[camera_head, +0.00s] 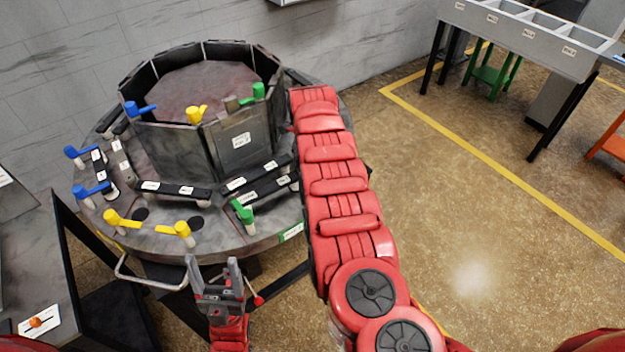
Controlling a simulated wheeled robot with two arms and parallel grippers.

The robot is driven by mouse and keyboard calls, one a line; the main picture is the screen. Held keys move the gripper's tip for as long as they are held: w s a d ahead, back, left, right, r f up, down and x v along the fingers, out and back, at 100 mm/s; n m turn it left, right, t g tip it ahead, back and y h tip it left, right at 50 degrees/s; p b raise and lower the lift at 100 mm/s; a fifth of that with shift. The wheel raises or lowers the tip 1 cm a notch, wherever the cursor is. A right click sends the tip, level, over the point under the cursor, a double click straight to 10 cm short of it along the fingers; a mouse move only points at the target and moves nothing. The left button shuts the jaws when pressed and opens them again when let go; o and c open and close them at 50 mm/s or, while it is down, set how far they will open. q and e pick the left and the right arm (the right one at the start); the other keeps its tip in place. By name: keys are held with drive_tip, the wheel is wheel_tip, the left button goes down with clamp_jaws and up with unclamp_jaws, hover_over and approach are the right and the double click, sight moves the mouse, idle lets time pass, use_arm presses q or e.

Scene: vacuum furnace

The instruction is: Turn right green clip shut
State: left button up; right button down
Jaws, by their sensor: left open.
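The round vacuum furnace (160,240) stands at the left. One green clip (242,211) sits on its lower ring, left of my red right arm. Another green clip (258,91) is at the top of the raised wall. My right arm crosses the ring's right side and may hide another green clip there; I cannot tell which is the right one. My left gripper (212,268) is open and empty, fingers upward, in front of the ring and below the lower green clip, apart from it. My right gripper does not show.
Yellow clips (122,219) and blue clips (92,190) stand around the ring's front and left. A metal handle bar (150,283) runs along the front edge. A dark table (30,265) is at the left, a grey bin table (520,40) at the back right. The floor on the right is clear.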

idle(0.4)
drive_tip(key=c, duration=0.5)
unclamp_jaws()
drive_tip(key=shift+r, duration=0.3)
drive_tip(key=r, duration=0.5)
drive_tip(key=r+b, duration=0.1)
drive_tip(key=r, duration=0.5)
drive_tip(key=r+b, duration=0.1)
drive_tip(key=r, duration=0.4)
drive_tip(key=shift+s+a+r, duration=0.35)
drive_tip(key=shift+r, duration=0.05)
